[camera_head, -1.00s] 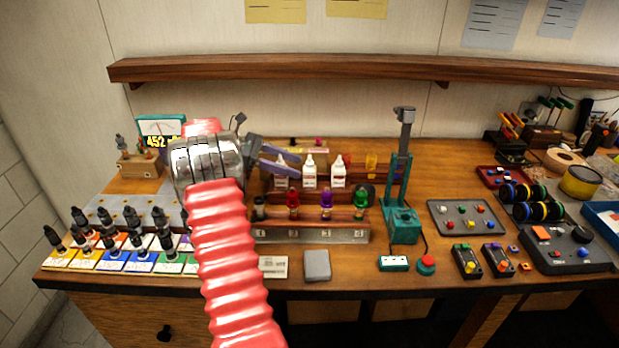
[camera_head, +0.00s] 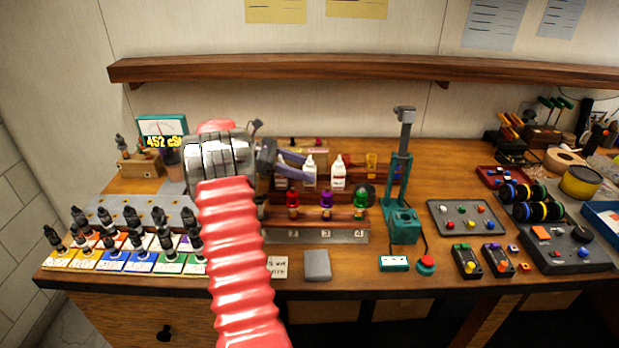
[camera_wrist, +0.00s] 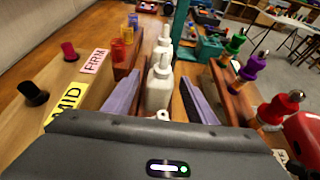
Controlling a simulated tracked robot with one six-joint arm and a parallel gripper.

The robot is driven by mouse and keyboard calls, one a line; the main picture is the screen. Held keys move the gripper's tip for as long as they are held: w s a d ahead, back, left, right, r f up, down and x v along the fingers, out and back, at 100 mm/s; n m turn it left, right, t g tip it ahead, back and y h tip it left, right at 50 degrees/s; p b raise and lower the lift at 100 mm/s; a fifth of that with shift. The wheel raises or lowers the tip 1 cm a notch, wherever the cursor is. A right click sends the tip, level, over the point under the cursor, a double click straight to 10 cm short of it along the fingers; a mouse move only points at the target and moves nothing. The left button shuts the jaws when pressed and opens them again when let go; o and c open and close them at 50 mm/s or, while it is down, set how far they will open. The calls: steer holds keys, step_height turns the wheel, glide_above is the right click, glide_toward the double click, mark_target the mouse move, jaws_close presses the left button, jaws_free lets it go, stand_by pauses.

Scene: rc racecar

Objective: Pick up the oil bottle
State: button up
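White oil bottles with pointed nozzles stand in a row on the wooden rack. In the head view, the middle bottle (camera_head: 310,174) and the right bottle (camera_head: 338,175) show, while the leftmost is mostly hidden by my gripper (camera_head: 298,166). In the wrist view, my gripper (camera_wrist: 160,100) is open, with its two grey-purple fingers apart on either side of the nearest white bottle (camera_wrist: 159,88). I see a gap beside that bottle, so it is not clasped. Another white bottle (camera_wrist: 164,50) stands just behind it.
Red, purple and green bottles (camera_head: 327,206) stand in a row in front. A teal stand (camera_head: 403,222) rises to the right. Labels FIRM (camera_wrist: 95,61) and MID (camera_wrist: 68,96) lie beside the bottles. A wooden shelf (camera_head: 370,72) runs above the bench.

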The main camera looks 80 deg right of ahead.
mark_target(305, 167)
steer(key=c, duration=1.1)
step_height(305, 167, up, 10)
stand_by(0.7)
